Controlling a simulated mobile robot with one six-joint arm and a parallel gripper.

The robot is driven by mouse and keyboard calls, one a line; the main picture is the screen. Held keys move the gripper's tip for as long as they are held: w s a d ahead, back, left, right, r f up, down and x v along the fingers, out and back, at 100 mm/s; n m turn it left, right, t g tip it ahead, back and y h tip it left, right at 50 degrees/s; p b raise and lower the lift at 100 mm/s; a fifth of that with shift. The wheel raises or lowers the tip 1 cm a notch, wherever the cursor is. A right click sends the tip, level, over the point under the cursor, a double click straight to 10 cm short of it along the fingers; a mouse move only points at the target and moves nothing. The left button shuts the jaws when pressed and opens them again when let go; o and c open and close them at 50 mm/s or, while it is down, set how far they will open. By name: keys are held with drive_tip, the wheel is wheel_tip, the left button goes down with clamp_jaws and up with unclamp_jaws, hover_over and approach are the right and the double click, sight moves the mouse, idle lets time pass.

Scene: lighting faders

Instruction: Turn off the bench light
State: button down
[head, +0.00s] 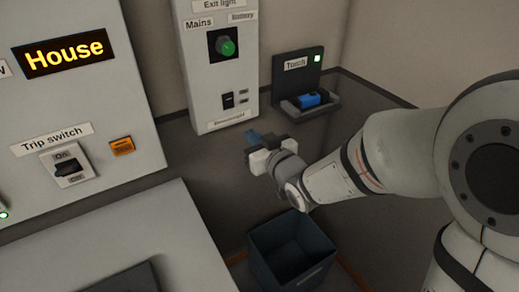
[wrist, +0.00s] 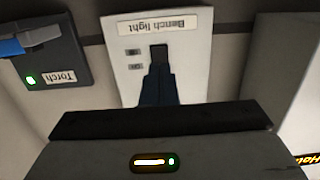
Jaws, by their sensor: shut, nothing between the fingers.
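The bench light switch (head: 228,100) is a small black rocker low on the white wall panel (head: 205,72). The label (head: 228,118) sits under it and reads "Bench light" in the wrist view, where the picture is upside down. My gripper (head: 253,136) is shut and empty, below and right of the switch in the head view. In the wrist view its blue fingers (wrist: 158,84) point at the switch (wrist: 159,54) and overlap its near end. Contact is not clear, and I cannot tell the rocker's position. Two small dark indicators (wrist: 134,66) sit beside it.
A green knob (head: 226,47) sits above the switch. The torch holder (head: 300,85) with a blue torch (head: 309,100) and green light is to the right. A trip switch (head: 70,167) is on the left panel. A dark bin (head: 290,248) stands below my arm.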

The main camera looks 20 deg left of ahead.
drive_tip(key=shift+f+v, duration=0.15)
drive_tip(key=shift+v, duration=0.55)
drive_tip(key=shift+f+v, duration=0.2)
drive_tip(key=shift+v, duration=0.5)
drive_tip(key=w+d+f+m+g+h, duration=0.2)
drive_tip(key=d+m+h, duration=0.6)
drive_tip(key=d, duration=1.4)
drive_tip(key=s+d+f+m+g+h, duration=0.1)
drive_tip(key=s+d+g+h, duration=0.4)
drive_tip(key=s+d, duration=0.7)
drive_tip(key=s+m+g, duration=0.1)
drive_tip(key=s, duration=0.2)
drive_tip(key=shift+p, duration=0.3)
drive_tip(key=shift+s+d, duration=0.1)
